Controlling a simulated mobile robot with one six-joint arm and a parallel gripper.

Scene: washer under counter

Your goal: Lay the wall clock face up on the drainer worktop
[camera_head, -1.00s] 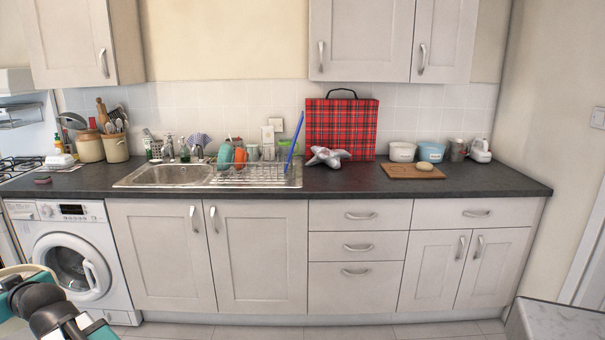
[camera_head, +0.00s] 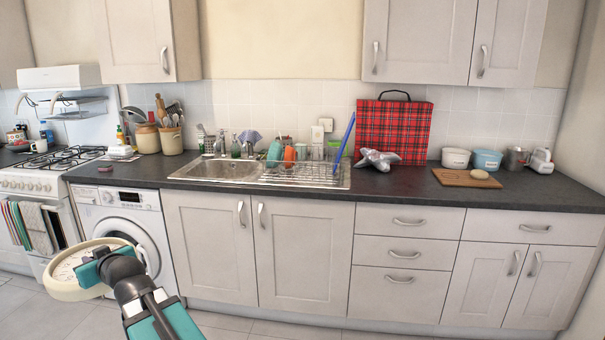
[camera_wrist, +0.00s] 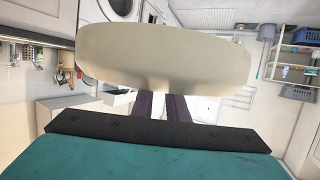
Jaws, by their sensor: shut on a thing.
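The wall clock (camera_head: 72,272) is round with a cream rim and a pale face, at the lower left of the head view. My gripper (camera_head: 100,262) is shut on its rim and holds it in the air in front of the washing machine. In the wrist view the clock's cream rim (camera_wrist: 150,58) shows edge-on, beyond the dark fingers (camera_wrist: 165,105). The drainer worktop (camera_head: 310,178) is the ribbed metal area right of the sink bowl. Cups and a bowl stand at its back left, and a blue stick leans at its right. The clock is well below and left of it.
A grey star-shaped object (camera_head: 378,159) lies right of the drainer, before a red tartan case (camera_head: 395,130). A wooden board (camera_head: 467,178) lies farther right. The washing machine (camera_head: 125,222) and cooker (camera_head: 45,190) are at left. The dark counter between star and board is clear.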

